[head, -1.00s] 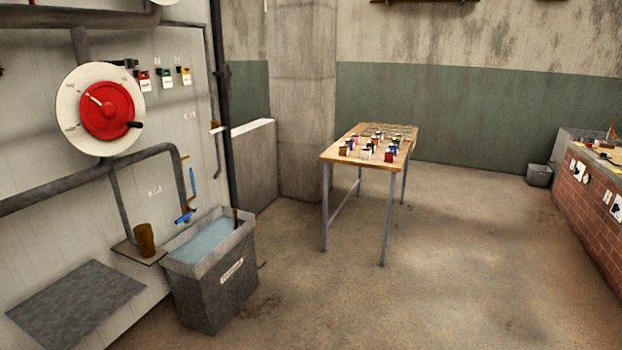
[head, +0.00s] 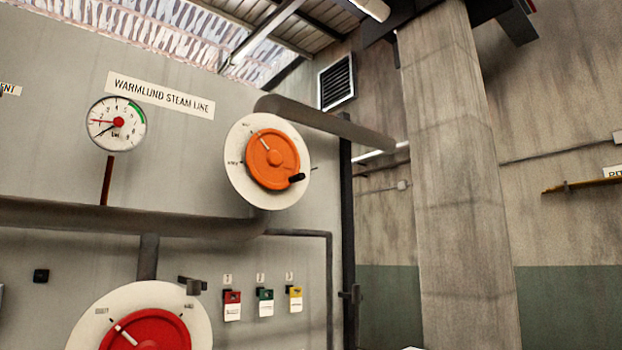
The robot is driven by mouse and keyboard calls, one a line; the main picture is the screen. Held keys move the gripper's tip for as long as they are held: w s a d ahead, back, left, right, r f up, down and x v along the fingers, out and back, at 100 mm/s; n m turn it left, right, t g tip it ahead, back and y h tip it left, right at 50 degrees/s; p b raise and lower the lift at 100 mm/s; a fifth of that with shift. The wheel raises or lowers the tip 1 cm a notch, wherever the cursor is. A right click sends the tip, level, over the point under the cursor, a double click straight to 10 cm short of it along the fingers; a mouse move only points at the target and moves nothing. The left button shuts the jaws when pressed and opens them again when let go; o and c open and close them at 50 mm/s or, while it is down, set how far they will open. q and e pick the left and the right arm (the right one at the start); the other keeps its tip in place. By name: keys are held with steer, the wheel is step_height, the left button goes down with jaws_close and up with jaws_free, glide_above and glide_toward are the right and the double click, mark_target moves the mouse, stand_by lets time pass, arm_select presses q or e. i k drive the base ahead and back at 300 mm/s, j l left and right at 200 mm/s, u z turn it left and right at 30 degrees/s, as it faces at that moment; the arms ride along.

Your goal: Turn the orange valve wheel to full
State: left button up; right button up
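The orange valve wheel (head: 272,162) is mounted on a round white dial plate (head: 240,182) on the grey wall, a little left of the middle of the head view. It has a white pointer line at its upper left and a black handle knob at its lower right. The dial's lettering is too small to read surely. Neither of my grippers shows in the head view.
A pressure gauge (head: 117,124) and a "WARMLUND STEAM LINE" sign (head: 160,95) are at upper left. A red wheel (head: 160,334) is partly cut off below. Thick pipes (head: 120,218) cross the wall. Red, green and yellow tags (head: 295,300) hang below. A concrete pillar (head: 455,180) stands right.

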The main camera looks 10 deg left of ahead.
mark_target(273, 159)
steer(key=i+l+u, duration=0.1)
steer(key=i+u, duration=0.25)
steer(key=i+l+u, duration=0.25)
steer(key=i+u, duration=0.15)
steer(key=i, duration=0.15)
